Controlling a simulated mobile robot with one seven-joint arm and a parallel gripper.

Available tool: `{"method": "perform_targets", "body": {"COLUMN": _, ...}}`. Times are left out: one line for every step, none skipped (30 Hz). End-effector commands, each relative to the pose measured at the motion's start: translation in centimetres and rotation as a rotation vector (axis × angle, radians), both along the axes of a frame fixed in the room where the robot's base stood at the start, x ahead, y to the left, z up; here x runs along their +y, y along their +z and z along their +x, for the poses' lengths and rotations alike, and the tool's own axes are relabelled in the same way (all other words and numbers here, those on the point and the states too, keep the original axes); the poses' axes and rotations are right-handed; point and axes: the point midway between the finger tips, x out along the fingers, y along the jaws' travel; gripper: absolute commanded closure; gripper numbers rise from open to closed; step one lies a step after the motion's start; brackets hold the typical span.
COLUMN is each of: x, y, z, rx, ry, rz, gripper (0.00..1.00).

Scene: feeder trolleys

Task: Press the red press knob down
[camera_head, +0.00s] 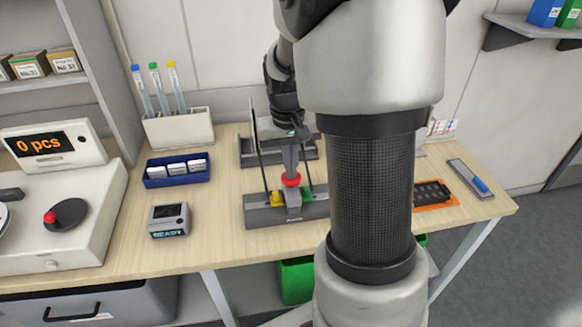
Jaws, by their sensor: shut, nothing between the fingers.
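The red press knob (291,180) is a round red cap on a grey fixture (262,216) near the middle of the table. A yellow part (277,198) and a green part (306,194) sit on the fixture beside the knob. My gripper (291,168) is shut and points down directly above the knob. Its tip appears to meet the top of the knob, but I cannot tell whether it touches. My arm hides the right part of the fixture.
A blue tray with white blocks (150,174) and a small READY display box (168,221) stand to the left. Behind them is a holder with tubes (180,131). A counting scale (92,205) is at far left. An orange mat (440,207) lies at right.

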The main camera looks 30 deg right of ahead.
Motion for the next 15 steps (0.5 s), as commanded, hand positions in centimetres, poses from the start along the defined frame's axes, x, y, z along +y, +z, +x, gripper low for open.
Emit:
{"method": "perform_targets", "body": {"x": 0.0, "y": 2.1, "z": 0.2, "rx": -0.003, "ry": 0.001, "rz": 0.000, "gripper": 1.00}}
{"method": "perform_targets", "body": {"x": 0.0, "y": 2.9, "z": 0.4, "rx": -0.005, "ry": 0.001, "rz": 0.000, "gripper": 1.00}}
{"method": "perform_targets", "body": {"x": 0.0, "y": 3.9, "z": 0.6, "rx": -0.008, "ry": 0.001, "rz": -0.001, "gripper": 1.00}}
{"method": "perform_targets", "body": {"x": 0.1, "y": 3.9, "z": 0.5, "rx": -0.011, "ry": 0.002, "rz": -0.002, "gripper": 1.00}}
{"method": "perform_targets", "body": {"x": 0.2, "y": 4.6, "z": 0.5, "rx": -0.013, "ry": 0.002, "rz": -0.003, "gripper": 1.00}}
{"method": "perform_targets", "body": {"x": 0.2, "y": 5.6, "z": 0.4, "rx": -0.014, "ry": 0.002, "rz": -0.003, "gripper": 1.00}}
{"method": "perform_targets", "body": {"x": 0.3, "y": 6.3, "z": 0.3, "rx": -0.013, "ry": 0.002, "rz": -0.003, "gripper": 1.00}}
{"method": "perform_targets", "body": {"x": 0.3, "y": 7.0, "z": 0.3, "rx": -0.014, "ry": 0.002, "rz": -0.003, "gripper": 1.00}}
{"method": "perform_targets", "body": {"x": 0.4, "y": 7.9, "z": 0.2, "rx": -0.013, "ry": 0.002, "rz": -0.003, "gripper": 1.00}}
{"method": "perform_targets", "body": {"x": 0.4, "y": 8.5, "z": 0.1, "rx": -0.013, "ry": 0.002, "rz": -0.003, "gripper": 1.00}}
{"method": "perform_targets", "body": {"x": 0.5, "y": 9.1, "z": 0.1, "rx": -0.013, "ry": 0.002, "rz": -0.003, "gripper": 1.00}}
{"method": "perform_targets", "body": {"x": 0.5, "y": 9.8, "z": 0.0, "rx": -0.013, "ry": 0.002, "rz": -0.003, "gripper": 1.00}}
{"method": "perform_targets", "body": {"x": 0.6, "y": 10.3, "z": 0.0, "rx": -0.012, "ry": 0.002, "rz": -0.002, "gripper": 1.00}}
{"method": "perform_targets", "body": {"x": 0.6, "y": 10.7, "z": -0.1, "rx": -0.012, "ry": 0.002, "rz": -0.002, "gripper": 1.00}}
{"method": "perform_targets", "body": {"x": 0.6, "y": 11.2, "z": -0.1, "rx": -0.011, "ry": 0.002, "rz": -0.002, "gripper": 1.00}}
